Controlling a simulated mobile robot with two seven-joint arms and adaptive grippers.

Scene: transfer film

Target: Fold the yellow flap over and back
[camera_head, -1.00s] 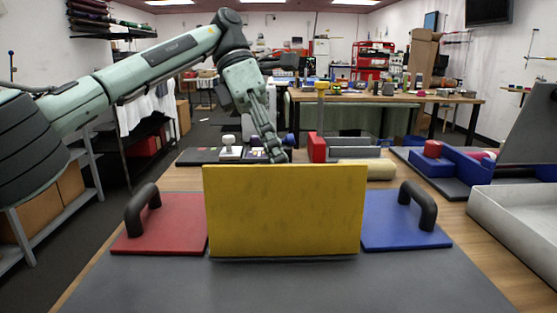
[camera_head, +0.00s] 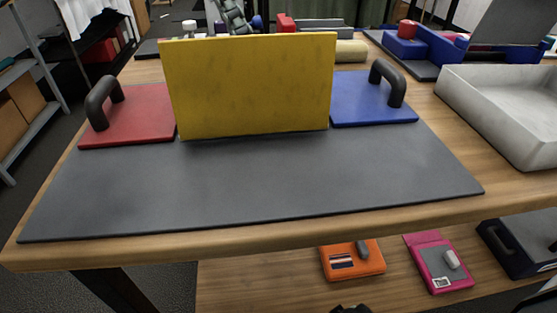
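The yellow flap (camera_head: 250,85) stands upright at the back of the dark grey mat (camera_head: 250,185), its broad face toward me. A red panel (camera_head: 140,115) with a black handle (camera_head: 103,98) lies flat at its left. A blue panel (camera_head: 365,100) with a black handle (camera_head: 388,82) lies flat at its right.
A pale open tray (camera_head: 490,92) stands on the table at the right. Orange (camera_head: 352,262) and pink (camera_head: 440,268) cases lie on the lower shelf. The mat's front is bare.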

